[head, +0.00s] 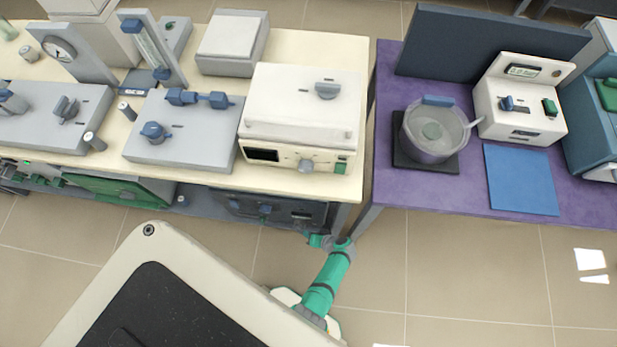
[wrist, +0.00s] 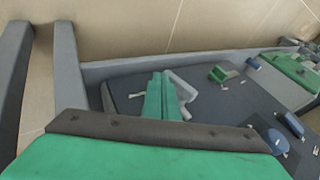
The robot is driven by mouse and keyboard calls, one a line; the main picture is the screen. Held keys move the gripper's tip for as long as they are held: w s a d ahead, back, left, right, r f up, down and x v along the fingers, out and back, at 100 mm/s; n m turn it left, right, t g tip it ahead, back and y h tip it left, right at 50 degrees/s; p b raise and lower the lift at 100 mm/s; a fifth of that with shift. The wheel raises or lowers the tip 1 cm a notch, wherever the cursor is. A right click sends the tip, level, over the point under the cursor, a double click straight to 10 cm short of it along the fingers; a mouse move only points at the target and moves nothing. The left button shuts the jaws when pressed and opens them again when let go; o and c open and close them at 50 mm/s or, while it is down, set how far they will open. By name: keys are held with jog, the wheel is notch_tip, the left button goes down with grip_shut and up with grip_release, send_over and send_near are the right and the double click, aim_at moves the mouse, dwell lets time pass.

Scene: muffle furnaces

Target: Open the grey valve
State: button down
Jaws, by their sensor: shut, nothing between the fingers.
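My gripper (head: 318,240) is low in front of the cream bench, by the dark panel (head: 270,208) under its right end. In the wrist view my green fingers (wrist: 161,92) are together and empty. A pale grey bent handle (wrist: 182,88) on the dark panel, perhaps the grey valve, is just right of the fingers. Part of it is hidden behind them, and I cannot tell whether they touch. Other grey knobs are on the bench top: one on the left grey box (head: 66,108) and one on the white furnace (head: 327,90).
Blue knobs (wrist: 275,142) and a green block (wrist: 223,72) stick out from the panel to the right of my fingers. Grey bench legs (wrist: 66,65) stand at the left. A purple table (head: 420,188) is to the right. The tiled floor in front is clear.

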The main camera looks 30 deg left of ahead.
jog(key=shift+r, duration=0.25)
jog(key=w+d+r, duration=0.1)
jog(key=d+r, duration=0.7)
jog(key=d, duration=0.2)
jog(key=s+a+f+t+h, duration=0.1)
jog(key=a+f, duration=0.6)
jog(key=a, duration=0.3)
jog(key=shift+s+a+f+n+h, duration=0.2)
jog(key=shift+a+n+h, duration=0.1)
jog(key=shift+a+n, duration=0.1)
dwell(0.4)
